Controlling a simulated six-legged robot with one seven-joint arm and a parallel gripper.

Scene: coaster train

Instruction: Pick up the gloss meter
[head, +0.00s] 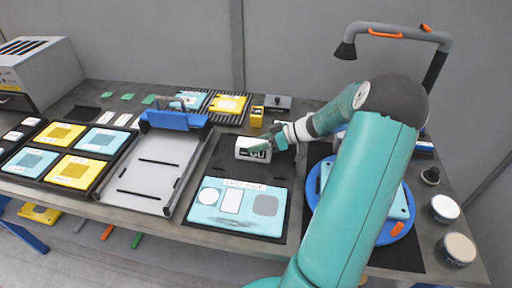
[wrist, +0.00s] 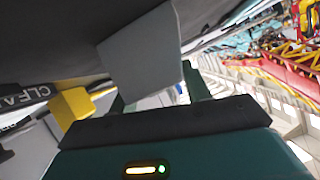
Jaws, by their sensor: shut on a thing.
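The gloss meter (head: 253,149) is a small white box with dark "GU" lettering. In the head view it is at the back of a dark mat, behind a light blue panel card (head: 238,206). My gripper (head: 272,143) reaches it from the right and is shut on it. In the wrist view, a grey block (wrist: 145,55) stands between the gripper's fingers (wrist: 158,95), close to the camera. I cannot tell whether the meter is clear of the mat. The fingers partly hide its right side.
A grey tray (head: 150,170) with a blue clamp bar (head: 175,120) is to the left. A yellow block (head: 257,116) and a grey block (head: 278,103) stand behind the gripper. A blue round turntable (head: 318,215) is under my arm. Jars (head: 458,249) stand at the right edge.

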